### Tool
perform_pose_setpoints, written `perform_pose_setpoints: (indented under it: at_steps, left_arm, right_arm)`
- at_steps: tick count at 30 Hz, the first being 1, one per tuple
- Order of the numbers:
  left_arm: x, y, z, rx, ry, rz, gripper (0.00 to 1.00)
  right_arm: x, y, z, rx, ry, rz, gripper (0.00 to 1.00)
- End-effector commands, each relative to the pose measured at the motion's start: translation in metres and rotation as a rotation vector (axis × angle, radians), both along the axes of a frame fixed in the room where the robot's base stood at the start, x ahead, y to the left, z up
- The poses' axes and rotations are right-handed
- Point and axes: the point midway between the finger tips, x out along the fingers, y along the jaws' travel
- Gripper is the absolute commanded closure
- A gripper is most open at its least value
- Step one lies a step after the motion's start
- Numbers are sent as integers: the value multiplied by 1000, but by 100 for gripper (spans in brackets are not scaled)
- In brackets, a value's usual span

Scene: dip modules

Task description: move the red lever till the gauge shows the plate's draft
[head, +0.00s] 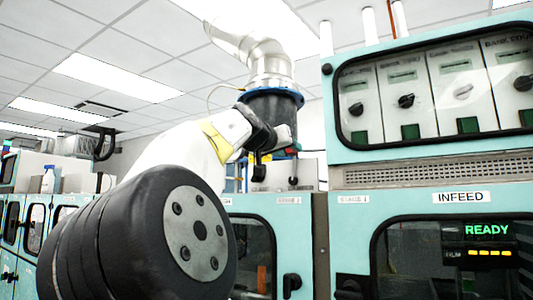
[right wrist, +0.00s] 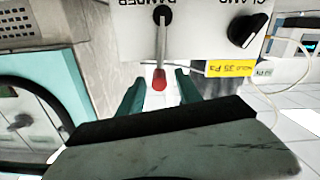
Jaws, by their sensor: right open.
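A yellow plate (right wrist: 230,68) on the panel appears to read HOLD 35 Pa. No gauge face can be made out. My left gripper is not in view.
A black CLAMP knob (right wrist: 243,30) sits beside the lever on the same panel. A silver duct (head: 270,65) with a blue flange rises above. A teal INFEED cabinet (head: 350,235) stands at the right, with a bank of knobs (head: 406,101) above it.

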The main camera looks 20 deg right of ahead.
Motion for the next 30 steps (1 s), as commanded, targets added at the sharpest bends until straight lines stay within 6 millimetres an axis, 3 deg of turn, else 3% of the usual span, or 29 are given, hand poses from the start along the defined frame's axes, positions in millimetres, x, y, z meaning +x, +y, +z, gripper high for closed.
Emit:
perform_pose_setpoints:
  at_steps: [6, 13, 14, 20, 30]
  left_arm:
    - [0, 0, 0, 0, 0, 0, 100]
    - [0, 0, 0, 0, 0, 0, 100]
    - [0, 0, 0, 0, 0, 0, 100]
    - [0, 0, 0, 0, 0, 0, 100]
    - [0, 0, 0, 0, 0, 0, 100]
  right_arm:
    - [10, -12, 1, -1, -1, 0, 59]
    - [11, -12, 1, -1, -1, 1, 59]
    - [11, -12, 1, -1, -2, 1, 60]
    - [11, -12, 0, -1, -2, 1, 100]
    - [11, -12, 0, -1, -2, 1, 100]
